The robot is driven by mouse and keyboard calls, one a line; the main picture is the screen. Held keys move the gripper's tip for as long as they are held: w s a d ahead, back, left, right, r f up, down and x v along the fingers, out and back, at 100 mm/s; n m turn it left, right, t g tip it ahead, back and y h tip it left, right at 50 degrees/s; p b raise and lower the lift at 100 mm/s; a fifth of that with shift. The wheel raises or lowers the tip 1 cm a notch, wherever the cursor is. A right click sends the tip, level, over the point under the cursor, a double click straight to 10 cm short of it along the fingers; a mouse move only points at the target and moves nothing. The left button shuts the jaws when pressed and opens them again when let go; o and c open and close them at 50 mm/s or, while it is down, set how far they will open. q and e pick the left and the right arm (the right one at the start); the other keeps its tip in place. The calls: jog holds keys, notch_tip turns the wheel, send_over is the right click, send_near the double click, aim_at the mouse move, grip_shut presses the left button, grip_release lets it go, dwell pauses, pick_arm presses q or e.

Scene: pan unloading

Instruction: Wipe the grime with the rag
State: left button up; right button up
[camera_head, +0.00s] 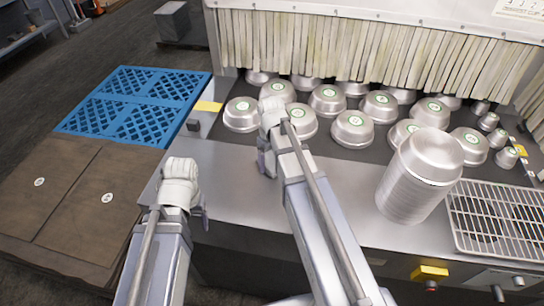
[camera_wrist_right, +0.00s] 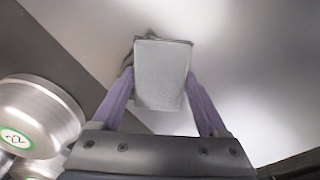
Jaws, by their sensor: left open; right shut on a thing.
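My right gripper (camera_head: 264,163) is over the steel counter (camera_head: 235,205), near the edge of the dark belt. In the right wrist view its purple fingers (camera_wrist_right: 160,92) are shut on a light grey, block-shaped thing, which I take to be the rag (camera_wrist_right: 160,75). The rag is hidden behind my wrist in the head view. A small dark patch shows just past the rag's far edge in the wrist view; I cannot tell whether it is grime or shadow. No grime is clear in the head view. My left gripper (camera_head: 203,213) is open and empty at the counter's left edge.
Several upturned metal pans (camera_head: 353,128) stand on the dark belt (camera_head: 335,158) below a strip curtain (camera_head: 330,45). A tall pan stack (camera_head: 415,185) and a wire rack (camera_head: 500,222) are on the right. A blue pallet (camera_head: 130,105) and brown boards (camera_head: 75,200) lie left.

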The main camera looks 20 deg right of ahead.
aim_at(269, 170)
jog(key=shift+s+a, duration=0.5)
jog(key=shift+s, duration=0.3)
jog(key=shift+s+a, duration=0.5)
jog(key=shift+s, duration=0.3)
jog(key=shift+f, duration=0.15)
jog(key=shift+c, duration=0.6)
jog(key=shift+w+d, duration=0.5)
jog(key=shift+w, duration=0.3)
jog(key=shift+w+d, duration=0.5)
jog(key=shift+w, duration=0.3)
jog(key=shift+w+d, duration=0.6)
jog(key=shift+w, duration=0.4)
jog(key=shift+w+d, duration=0.6)
jog(key=shift+w, duration=0.45)
jog(key=shift+w+d, duration=0.6)
jog(key=shift+w, duration=0.4)
jog(key=shift+d, duration=0.1)
